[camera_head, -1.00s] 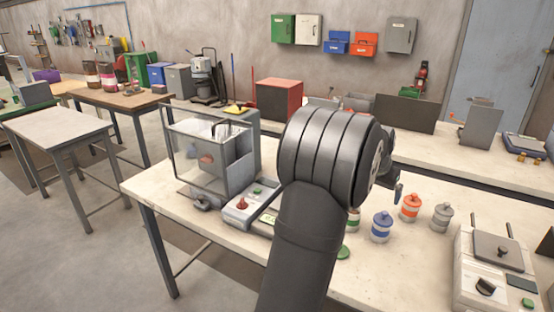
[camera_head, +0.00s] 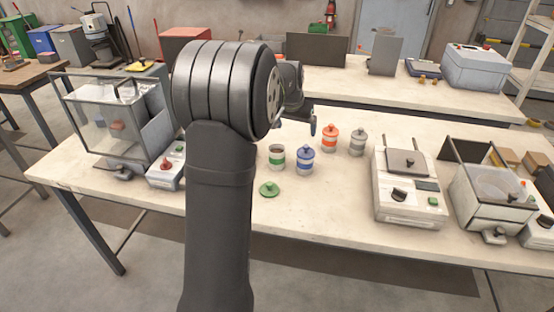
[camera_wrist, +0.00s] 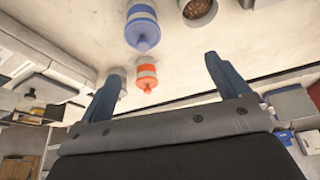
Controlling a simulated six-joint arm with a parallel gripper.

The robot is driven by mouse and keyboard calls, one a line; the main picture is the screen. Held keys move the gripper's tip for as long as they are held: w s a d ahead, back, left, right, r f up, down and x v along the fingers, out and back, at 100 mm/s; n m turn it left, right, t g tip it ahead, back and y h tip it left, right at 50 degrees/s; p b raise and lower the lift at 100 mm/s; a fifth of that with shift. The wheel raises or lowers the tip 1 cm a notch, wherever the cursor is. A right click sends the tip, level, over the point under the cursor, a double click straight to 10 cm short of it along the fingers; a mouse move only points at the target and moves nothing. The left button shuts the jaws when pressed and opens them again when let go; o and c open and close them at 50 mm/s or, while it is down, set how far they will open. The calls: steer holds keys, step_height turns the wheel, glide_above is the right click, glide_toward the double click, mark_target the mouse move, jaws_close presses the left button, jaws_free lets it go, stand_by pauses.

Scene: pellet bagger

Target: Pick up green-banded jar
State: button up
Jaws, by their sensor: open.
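The green-banded jar (camera_head: 277,156) stands upright and lidless on the near table, just right of my arm in the head view. A green knobbed lid (camera_head: 269,189) lies on the table in front of it. In the wrist view an open jar (camera_wrist: 186,5) with brown pellets inside is cut off by the top edge; its band is not clear there. My gripper (camera_wrist: 162,68) is open, with nothing between its fingers. In the head view it is mostly hidden behind my arm, with a fingertip (camera_head: 313,128) showing above and behind the jars.
A blue-banded jar (camera_head: 305,160) stands close to the right of the green-banded one. An orange-banded jar (camera_head: 330,139) and a grey jar (camera_head: 358,142) stand behind.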

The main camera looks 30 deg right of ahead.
steer(key=shift+c, duration=1.3)
